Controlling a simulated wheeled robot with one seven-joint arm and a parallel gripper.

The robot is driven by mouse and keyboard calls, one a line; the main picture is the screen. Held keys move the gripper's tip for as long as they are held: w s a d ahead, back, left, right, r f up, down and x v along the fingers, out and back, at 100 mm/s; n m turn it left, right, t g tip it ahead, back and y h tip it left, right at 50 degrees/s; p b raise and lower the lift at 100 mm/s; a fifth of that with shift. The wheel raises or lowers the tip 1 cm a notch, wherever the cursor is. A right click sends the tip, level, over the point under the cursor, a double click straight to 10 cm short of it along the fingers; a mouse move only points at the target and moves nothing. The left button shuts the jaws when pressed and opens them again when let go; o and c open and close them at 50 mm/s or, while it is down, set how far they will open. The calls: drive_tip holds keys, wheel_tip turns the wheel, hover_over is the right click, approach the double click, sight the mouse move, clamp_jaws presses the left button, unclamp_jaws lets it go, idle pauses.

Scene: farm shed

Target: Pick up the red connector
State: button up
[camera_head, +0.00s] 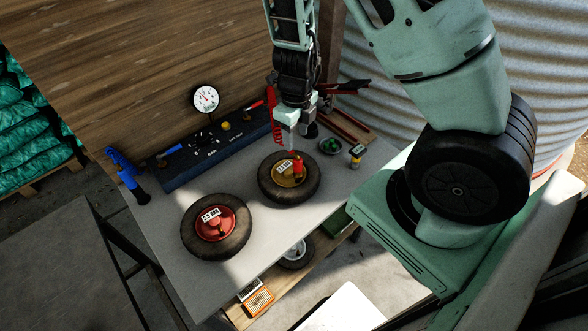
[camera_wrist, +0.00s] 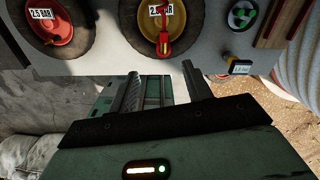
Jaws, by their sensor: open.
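The red connector (camera_head: 298,168) is on the yellow hub of the right-hand tyre (camera_head: 266,190). In the wrist view the red connector (camera_wrist: 164,40) stands out against the yellow hub, beyond the fingertips and roughly in line with the gap between them. My gripper (camera_head: 291,143) is just above and behind the connector in the head view, pointing down. In the wrist view my gripper (camera_wrist: 162,76) is open, with nothing between its fingers. I cannot tell the exact height between fingertips and connector.
A second tyre with a red hub (camera_head: 217,226) lies to the left on the grey table (camera_head: 176,262). Behind are a long dark blue unit (camera_head: 212,148), a gauge (camera_head: 205,99) and a red coiled hose (camera_head: 276,122). A small bowl (camera_head: 330,146) and a yellow-black item (camera_head: 356,155) stand right.

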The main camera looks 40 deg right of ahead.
sight(296, 156)
wheel_tip(296, 156, down, 8)
drive_tip(key=b, duration=0.3)
drive_tip(key=shift+d+f+b, duration=0.2)
drive_tip(key=shift+f+b, duration=0.2)
drive_tip(key=shift+f, duration=0.95)
drive_tip(key=shift+d+f+b, duration=0.15)
drive_tip(key=shift+f+b, duration=0.25)
drive_tip(key=shift+f, duration=0.9)
clamp_jaws()
